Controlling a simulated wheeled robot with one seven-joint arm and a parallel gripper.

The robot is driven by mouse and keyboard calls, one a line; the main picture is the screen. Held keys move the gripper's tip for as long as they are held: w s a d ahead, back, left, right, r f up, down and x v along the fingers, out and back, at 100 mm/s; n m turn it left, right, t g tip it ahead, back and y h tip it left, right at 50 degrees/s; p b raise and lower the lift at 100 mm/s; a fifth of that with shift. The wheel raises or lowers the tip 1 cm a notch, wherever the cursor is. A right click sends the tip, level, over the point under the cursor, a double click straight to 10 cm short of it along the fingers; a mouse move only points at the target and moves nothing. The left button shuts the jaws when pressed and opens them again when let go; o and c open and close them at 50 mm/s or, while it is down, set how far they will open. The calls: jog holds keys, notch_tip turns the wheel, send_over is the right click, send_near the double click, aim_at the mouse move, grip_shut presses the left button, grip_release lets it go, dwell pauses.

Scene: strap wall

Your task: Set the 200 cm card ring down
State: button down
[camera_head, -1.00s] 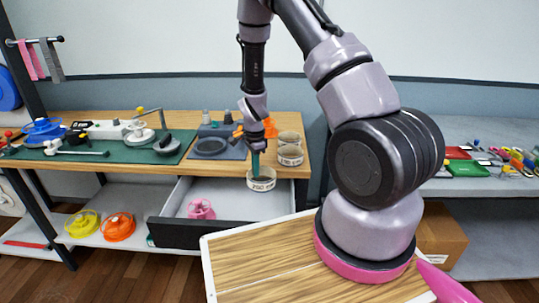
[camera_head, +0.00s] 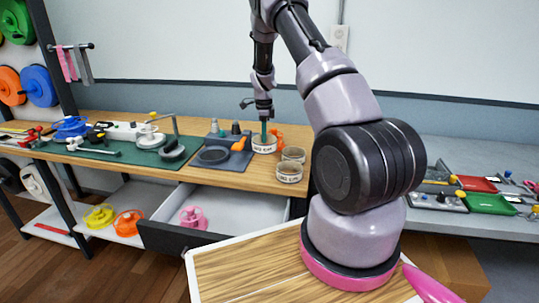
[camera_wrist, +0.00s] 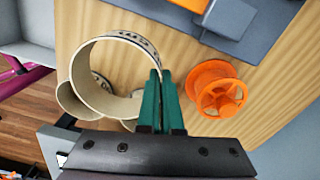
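A card ring (camera_head: 264,147), a pale open band with dark print on its side, hangs in my gripper (camera_head: 264,131) over the back right of the wooden bench top. The print is too small to read surely. In the wrist view the teal fingers (camera_wrist: 160,78) are close together on the right wall of this ring (camera_wrist: 79,72). I cannot tell whether its bottom touches the wood. Two similar card rings stand nearby, one behind (camera_head: 293,154) and one in front (camera_head: 289,174). Both are partly hidden below the held ring in the wrist view.
An orange spool (camera_wrist: 216,90) stands close right of the fingers; bare wood separates it from the ring. The drawer (camera_head: 245,202) below is open with a pink spool (camera_head: 193,217) inside. Green matting (camera_head: 130,150) with tools fills the left.

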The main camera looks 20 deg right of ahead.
aim_at(264, 158)
jog(key=shift+f, duration=3.45)
jog(key=c, duration=1.1)
grip_release()
jog(key=shift+f, duration=0.1)
